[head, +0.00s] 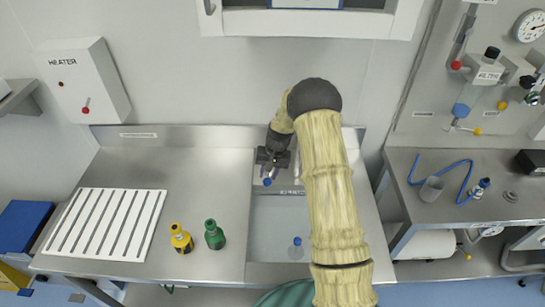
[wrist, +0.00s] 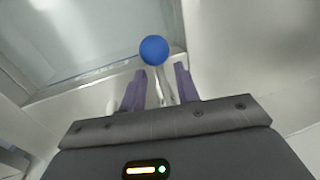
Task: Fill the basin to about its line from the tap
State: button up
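The steel basin (head: 308,268) is sunk in the counter and partly covered by my arm. A blue-tipped plug or similar piece (head: 296,246) shows in it. I cannot tell the water level or make out the fill line. My gripper (head: 268,172) points down at the basin's back edge. In the wrist view its two purple fingers (wrist: 158,84) stand apart, on either side of a thin pale lever (wrist: 161,88) with a blue ball end (wrist: 154,50). The blue ball also shows in the head view (head: 267,181). The tap's spout is not clearly visible. The basin (wrist: 75,45) fills the upper left of the wrist view.
A yellow bottle (head: 181,240) and a green bottle (head: 214,236) stand left of the basin. A white slotted rack (head: 108,222) lies farther left. A heater box (head: 83,82) hangs on the wall. A separate bench (head: 460,205) with a blue hose stands right.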

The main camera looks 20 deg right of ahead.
jog(key=s+d+r+b, duration=0.1)
jog(key=d+r+b, duration=0.2)
jog(key=r, duration=1.3)
jog(key=shift+r+b, duration=0.3)
jog(key=shift+b, duration=0.3)
jog(key=s+a+n+t+h, duration=0.1)
jog(key=s+a, duration=0.1)
jog(key=s, duration=1.1)
jog(key=s+a+f+n+t+h, duration=0.1)
jog(key=s+a+n, duration=0.1)
jog(key=s, duration=1.1)
jog(key=shift+s+a, duration=0.25)
jog(key=shift+s, duration=0.1)
jog(key=shift+f, duration=0.1)
